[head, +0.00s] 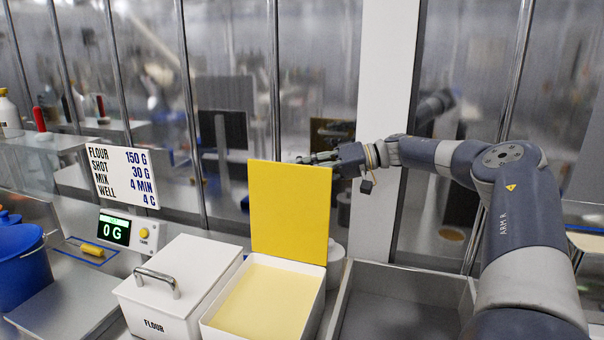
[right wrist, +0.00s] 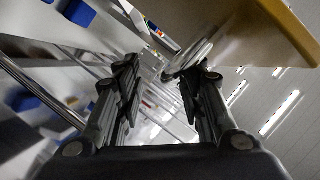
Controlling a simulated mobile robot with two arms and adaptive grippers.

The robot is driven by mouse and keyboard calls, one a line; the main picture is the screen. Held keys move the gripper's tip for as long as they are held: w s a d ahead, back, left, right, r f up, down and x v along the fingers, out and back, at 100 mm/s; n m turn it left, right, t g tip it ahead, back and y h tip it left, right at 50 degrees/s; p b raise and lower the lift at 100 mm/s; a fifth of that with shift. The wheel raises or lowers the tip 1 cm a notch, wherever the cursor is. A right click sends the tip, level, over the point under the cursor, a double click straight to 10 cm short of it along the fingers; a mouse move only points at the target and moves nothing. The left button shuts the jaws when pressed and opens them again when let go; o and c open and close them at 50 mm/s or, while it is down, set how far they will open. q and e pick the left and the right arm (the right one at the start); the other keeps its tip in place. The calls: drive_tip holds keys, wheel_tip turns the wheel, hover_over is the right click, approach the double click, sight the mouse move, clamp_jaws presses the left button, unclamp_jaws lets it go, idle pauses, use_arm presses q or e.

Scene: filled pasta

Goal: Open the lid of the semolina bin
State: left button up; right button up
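The semolina bin (head: 318,297) is a white box filled with pale yellow semolina (head: 262,303). Its yellow lid (head: 288,212) stands upright at the bin's back edge, so the bin is open. My right gripper (head: 312,158) is at the lid's upper right edge, partly behind it. In the right wrist view the two fingers (right wrist: 156,88) are apart. The lid (right wrist: 262,30) is at the upper right there, and a metal handle (right wrist: 187,60) runs beside the right finger's tip. I cannot tell whether the finger touches it. My left gripper is not in view.
A white flour bin (head: 190,275) with a closed lid and metal handle stands left of the semolina bin. A grey tray (head: 400,300) lies to the right. A scale display (head: 115,230), a recipe sign (head: 122,175) and a blue bucket (head: 22,275) are at the left.

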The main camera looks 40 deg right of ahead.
drive_tip(key=shift+s+f, duration=0.1)
drive_tip(key=v, duration=1.2)
drive_tip(key=shift+a, duration=0.1)
